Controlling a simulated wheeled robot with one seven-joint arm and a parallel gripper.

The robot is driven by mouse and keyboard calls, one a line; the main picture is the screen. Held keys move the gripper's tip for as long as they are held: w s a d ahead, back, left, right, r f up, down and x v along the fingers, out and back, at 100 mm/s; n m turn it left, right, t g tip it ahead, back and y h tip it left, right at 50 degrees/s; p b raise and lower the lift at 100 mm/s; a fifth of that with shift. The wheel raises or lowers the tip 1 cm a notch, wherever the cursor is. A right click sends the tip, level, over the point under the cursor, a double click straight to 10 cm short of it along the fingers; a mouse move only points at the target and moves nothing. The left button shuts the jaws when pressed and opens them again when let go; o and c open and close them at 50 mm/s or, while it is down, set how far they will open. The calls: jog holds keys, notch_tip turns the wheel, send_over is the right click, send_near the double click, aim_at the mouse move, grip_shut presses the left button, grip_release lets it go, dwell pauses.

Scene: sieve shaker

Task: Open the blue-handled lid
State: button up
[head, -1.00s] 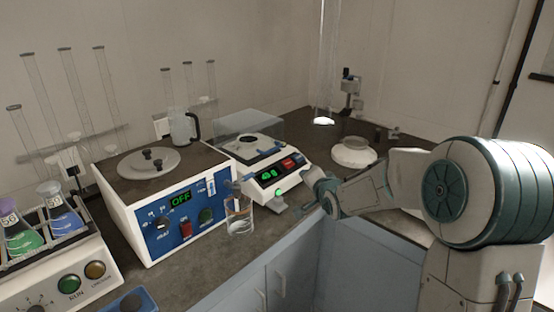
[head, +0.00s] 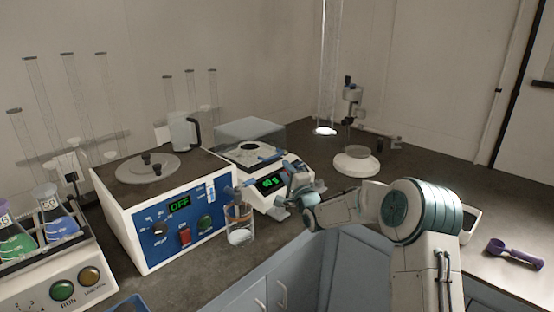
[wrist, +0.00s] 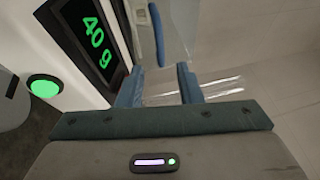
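The blue handle (wrist: 157,35) of the clear lid shows at the top of the wrist view, just beyond my fingertips. In the head view, the clear lid (head: 250,130) sits on the white balance (head: 262,200), and the handle shows as a small blue bar (head: 270,157) at its front. My gripper (wrist: 160,86) has its two blue fingers apart with nothing between them. In the head view, my gripper (head: 298,182) is at the balance's right front, beside the display. The lid looks closed. The balance display reads about 40 g.
A glass beaker (head: 239,224) stands close in front of the balance. The blue-fronted sieve shaker box (head: 180,215) stands to its left. A white round-based stand (head: 356,161) is behind on the right. A purple scoop (head: 514,254) lies on the right counter.

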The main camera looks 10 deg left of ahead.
jog(key=x, duration=0.8)
jog(key=shift+p, duration=0.35)
grip_shut()
